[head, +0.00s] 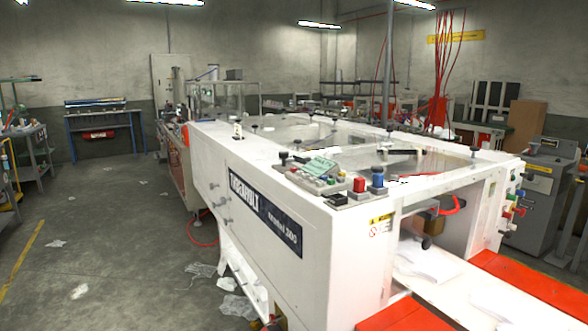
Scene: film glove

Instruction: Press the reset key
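A large white machine (300,220) fills the middle and right of the head view. A control panel (338,197) lies on its near top edge. It carries a small greenish display (320,166), a row of small coloured keys, a red knob (359,185) and a blue knob (377,177). The keys are too small to read, so I cannot tell which is the reset key. Neither of my grippers is in view.
Clear plastic scraps (238,306) and a red hose (203,236) lie on the floor beside the machine. Red panels (535,290) flank its white outfeed. A blue workbench (103,120) stands at the back left. The floor at left is mostly open.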

